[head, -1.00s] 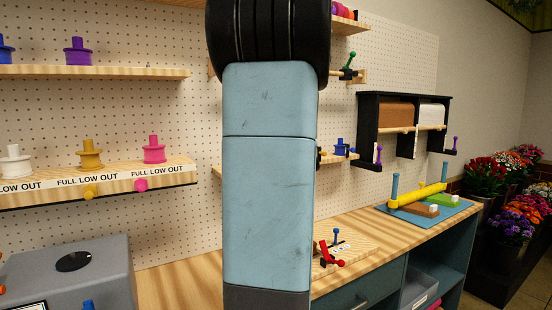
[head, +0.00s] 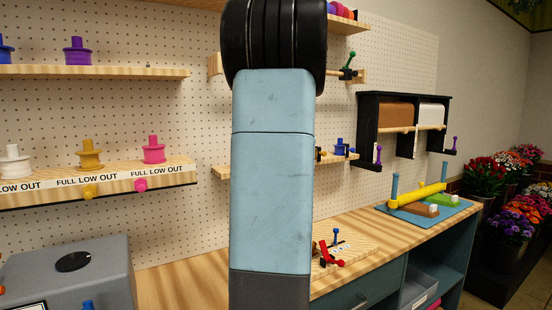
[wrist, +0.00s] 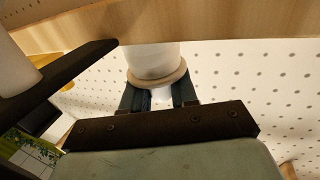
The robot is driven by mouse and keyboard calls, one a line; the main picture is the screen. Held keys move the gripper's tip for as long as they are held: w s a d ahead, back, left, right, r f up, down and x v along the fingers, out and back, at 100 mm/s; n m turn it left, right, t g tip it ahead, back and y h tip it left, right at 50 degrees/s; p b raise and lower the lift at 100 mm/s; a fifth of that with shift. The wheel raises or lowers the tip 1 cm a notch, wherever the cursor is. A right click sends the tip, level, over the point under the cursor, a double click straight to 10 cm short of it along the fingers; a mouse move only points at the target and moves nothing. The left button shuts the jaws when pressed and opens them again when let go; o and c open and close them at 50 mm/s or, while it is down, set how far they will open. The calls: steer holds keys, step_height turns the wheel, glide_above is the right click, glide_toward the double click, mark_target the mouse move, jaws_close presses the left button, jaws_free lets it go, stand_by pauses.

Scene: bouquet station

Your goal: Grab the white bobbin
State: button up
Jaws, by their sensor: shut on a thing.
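In the wrist view, my gripper (wrist: 160,98) is shut on the narrow end of a white bobbin (wrist: 152,60). The bobbin has a round pale flange and a wider white body that meets the edge of a wooden board in the picture. I cannot tell whether it touches the board. In the head view my gripper is not visible. A white bobbin (head: 14,163) stands on the lower left shelf there, with no gripper at it.
Yellow (head: 90,155) and pink (head: 153,150) bobbins stand on the lower left shelf (head: 120,178). A purple bobbin (head: 77,51) is on the shelf above. A grey box (head: 100,260) sits on the wooden counter (head: 180,285). A dark bar (wrist: 75,70) and white cylinder (wrist: 14,70) are close by.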

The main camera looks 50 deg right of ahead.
jaws_close()
steer(key=shift+r, duration=0.15)
